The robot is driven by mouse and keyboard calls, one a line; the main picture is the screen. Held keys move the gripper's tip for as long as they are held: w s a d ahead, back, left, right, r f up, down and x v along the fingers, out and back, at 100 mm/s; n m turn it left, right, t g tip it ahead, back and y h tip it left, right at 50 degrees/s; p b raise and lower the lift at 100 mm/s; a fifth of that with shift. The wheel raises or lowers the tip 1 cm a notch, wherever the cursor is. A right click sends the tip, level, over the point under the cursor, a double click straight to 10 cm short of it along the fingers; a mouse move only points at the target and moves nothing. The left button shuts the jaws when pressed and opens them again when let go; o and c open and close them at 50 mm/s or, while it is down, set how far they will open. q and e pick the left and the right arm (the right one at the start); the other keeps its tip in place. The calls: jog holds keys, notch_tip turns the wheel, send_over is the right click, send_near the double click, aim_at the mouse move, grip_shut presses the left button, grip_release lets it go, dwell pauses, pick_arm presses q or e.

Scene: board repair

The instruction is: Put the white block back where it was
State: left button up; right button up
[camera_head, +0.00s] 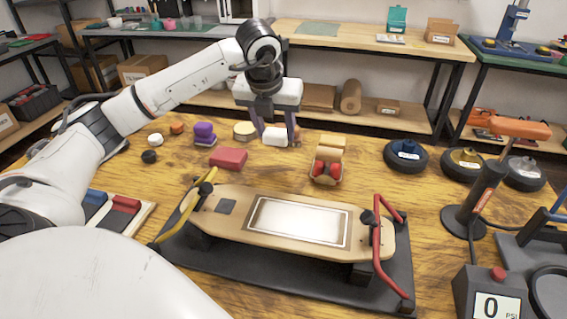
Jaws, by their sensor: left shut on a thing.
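The white block (275,136) is between the fingers of my left gripper (276,134), which is shut on it at the back of the wooden table. I cannot tell whether the block touches the tabletop. A wooden board (222,226) with a white rectangular panel (300,222) lies across a black stand (240,262) in front of the gripper. My right gripper is not in view.
Near the gripper are a red block (228,158), purple blocks (204,133), a round wooden piece (244,130) and a small box with red items (327,160). Several wheels (405,155) and a pressure gauge (490,295) are on the right. Table space left of the board is partly clear.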

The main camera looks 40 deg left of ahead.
aim_at(273, 139)
pick_arm(q)
jog(key=f, duration=0.4)
jog(key=shift+s, duration=0.25)
jog(key=shift+f+b, duration=0.3)
jog(key=shift+f, duration=1.75)
jog(key=shift+w+f, duration=0.1)
jog(key=o, duration=1)
jog(key=p+v, duration=0.1)
jog(key=v, duration=1.1)
